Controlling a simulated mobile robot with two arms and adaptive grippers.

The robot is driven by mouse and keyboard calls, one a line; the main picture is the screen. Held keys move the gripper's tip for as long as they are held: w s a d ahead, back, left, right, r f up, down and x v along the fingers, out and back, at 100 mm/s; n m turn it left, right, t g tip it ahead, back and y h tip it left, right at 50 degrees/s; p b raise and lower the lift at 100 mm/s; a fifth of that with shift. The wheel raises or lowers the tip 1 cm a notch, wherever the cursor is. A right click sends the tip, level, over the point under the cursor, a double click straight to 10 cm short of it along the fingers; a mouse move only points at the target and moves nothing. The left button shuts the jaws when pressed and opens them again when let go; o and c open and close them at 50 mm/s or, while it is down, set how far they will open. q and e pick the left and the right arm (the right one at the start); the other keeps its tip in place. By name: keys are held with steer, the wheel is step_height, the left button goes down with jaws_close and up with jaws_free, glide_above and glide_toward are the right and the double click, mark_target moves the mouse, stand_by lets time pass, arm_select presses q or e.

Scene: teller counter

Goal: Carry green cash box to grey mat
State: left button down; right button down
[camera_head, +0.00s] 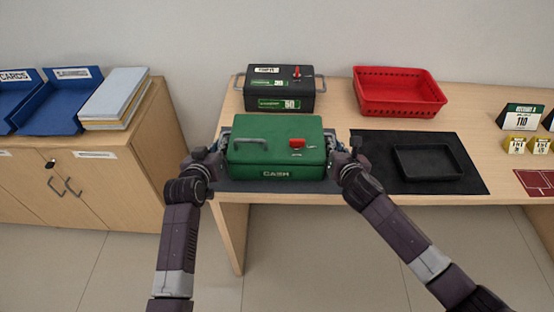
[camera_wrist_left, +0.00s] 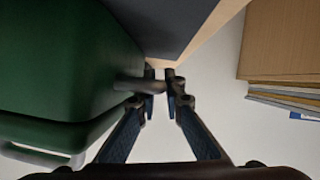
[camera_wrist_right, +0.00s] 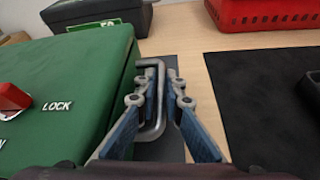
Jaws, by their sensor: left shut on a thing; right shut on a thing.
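The green cash box (camera_head: 277,147), with a red latch and "CASH" on its front, is over the dark grey mat (camera_head: 235,186) at the table's front edge. The box hides most of this mat, and I cannot tell whether it touches it. My left gripper (camera_head: 217,156) is shut on the box's left side handle, which shows in the left wrist view (camera_wrist_left: 128,84). My right gripper (camera_head: 341,156) is shut on the right side handle, a grey metal loop in the right wrist view (camera_wrist_right: 152,128). The box looks level.
A black box (camera_head: 280,90) with a red latch stands behind the green one. A red basket (camera_head: 400,92) is at the back. A black mat (camera_head: 470,185) with a black tray (camera_head: 428,163) lies to the right. A wooden cabinet (camera_head: 130,150) with blue trays stands left.

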arm_select(q)
steer(key=c, duration=2.3)
jaws_free()
steer(key=shift+a, duration=0.1)
arm_select(e)
steer(key=c, duration=2.3)
jaws_free()
steer(key=shift+d, duration=0.1)
arm_select(q)
steer(key=shift+o, duration=1.3)
steer(key=shift+s+r, duration=0.1)
arm_select(e)
steer(key=shift+o, duration=1.3)
steer(key=shift+s+r, duration=0.1)
arm_select(q)
steer(key=shift+v, duration=3.95)
arm_select(e)
steer(key=shift+s, duration=0.1)
steer(key=v, duration=1.1)
steer(key=shift+s+r, duration=0.15)
steer(key=shift+s, duration=0.2)
arm_select(q)
steer(key=shift+s, duration=0.1)
